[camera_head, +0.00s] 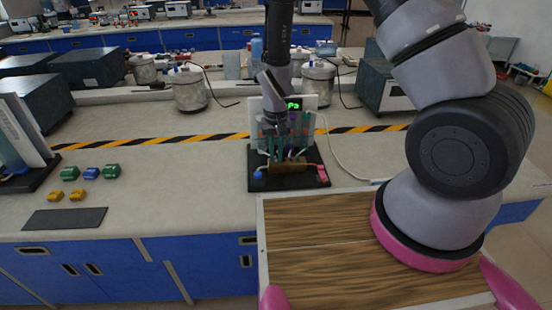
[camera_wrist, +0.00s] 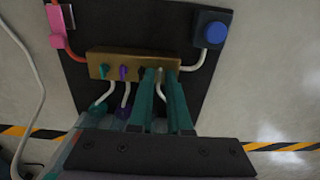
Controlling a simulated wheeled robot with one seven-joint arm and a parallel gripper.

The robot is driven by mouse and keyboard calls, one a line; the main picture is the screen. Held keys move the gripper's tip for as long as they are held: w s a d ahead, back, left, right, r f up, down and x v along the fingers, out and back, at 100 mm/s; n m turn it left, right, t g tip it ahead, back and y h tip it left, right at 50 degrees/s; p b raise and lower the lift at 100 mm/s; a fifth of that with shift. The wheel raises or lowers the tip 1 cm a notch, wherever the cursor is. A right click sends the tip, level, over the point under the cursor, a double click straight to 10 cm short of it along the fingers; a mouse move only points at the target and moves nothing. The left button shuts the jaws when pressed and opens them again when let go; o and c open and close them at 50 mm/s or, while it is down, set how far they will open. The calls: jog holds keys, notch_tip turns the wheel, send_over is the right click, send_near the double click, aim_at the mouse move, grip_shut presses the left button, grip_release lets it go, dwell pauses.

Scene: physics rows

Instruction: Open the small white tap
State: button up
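The small white tap (camera_wrist: 160,71) shows only as a pale bit on the brass block (camera_wrist: 135,62) in the wrist view, between my fingers and partly hidden by them. My gripper (camera_wrist: 161,76) has two teal fingers set apart, one on each side of the white tap; I cannot tell whether they touch it. A green tap (camera_wrist: 103,71) and a purple tap (camera_wrist: 123,72) sit to the left on the same block. In the head view my gripper (camera_head: 279,155) points down at the brass block (camera_head: 289,167); the white tap is not clear there.
A blue knob (camera_wrist: 211,29) and a pink fitting (camera_wrist: 58,38) flank the block on the black base (camera_wrist: 145,25). Coloured blocks (camera_head: 90,173) lie at left on the bench. Open bench (camera_head: 190,200) lies between.

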jog(key=shift+f, duration=0.2)
jog(key=shift+r, duration=0.3)
dwell(0.3)
grip_shut()
